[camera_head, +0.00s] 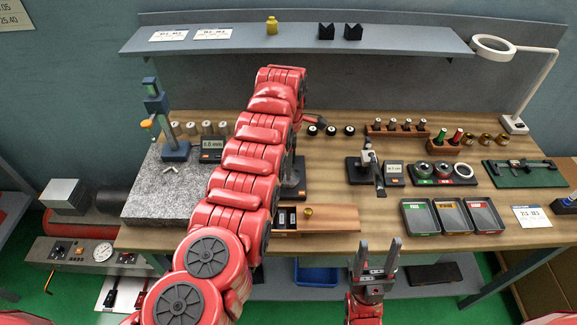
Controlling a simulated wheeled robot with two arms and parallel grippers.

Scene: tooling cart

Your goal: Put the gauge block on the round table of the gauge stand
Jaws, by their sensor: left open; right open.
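A blue gauge stand (171,125) stands on the grey granite plate at the left, beside a small display (211,148). I cannot make out its round table clearly. Another dark stand (293,188) is partly hidden behind my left arm. I cannot single out the gauge block; a wooden box (334,222) at the front edge shows small pieces in dark slots, partly covered by my arm. My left arm crosses the middle of the view and its gripper is hidden behind it. My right gripper (376,262) is open and empty, in front of the table's front edge.
Three open trays (419,217) lie at the front right. A small device with a display (394,173) and wooden racks (398,130) stand on the right half. A ring lamp (493,46) is at the far right. The shelf (400,42) runs along the back.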

